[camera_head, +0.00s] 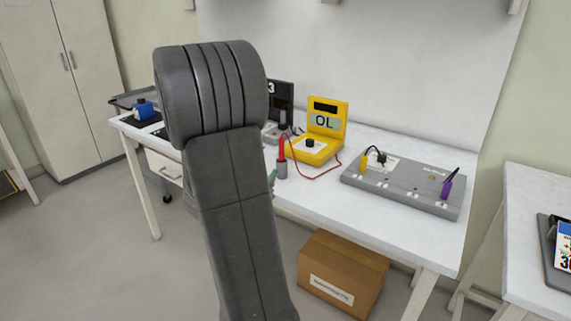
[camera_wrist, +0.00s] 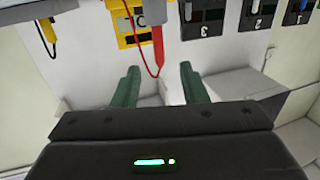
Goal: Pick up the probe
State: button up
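The red probe (camera_head: 282,149) stands upright in a small grey holder (camera_head: 282,169) on the white workbench. A red lead joins it to the yellow meter (camera_head: 313,147), whose display reads OL. In the wrist view the red probe (camera_wrist: 158,42) shows just beyond the gap between my fingertips. My gripper (camera_wrist: 160,72) has two green fingers spread apart with nothing held between them. In the head view my arm hides most of the gripper; only a bit of green shows by the bench edge left of the holder.
A grey panel (camera_head: 405,188) with a yellow plug and a purple plug lies right of the meter. Dark numbered units (camera_wrist: 205,20) stand beside the meter. A blue item (camera_head: 144,109) is at the bench's left end. A cardboard box (camera_head: 343,275) sits below.

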aim_at(280, 152)
jog(key=x, duration=0.8)
jog(key=shift+w+d, duration=0.1)
jog(key=shift+d, duration=0.05)
jog(key=x, duration=0.3)
jog(key=r+x, duration=0.1)
jog(key=x, duration=0.1)
jog(key=shift+w+d+p, duration=0.2)
jog(key=shift+w+p, duration=0.05)
jog(key=shift+p, duration=0.15)
grip_shut()
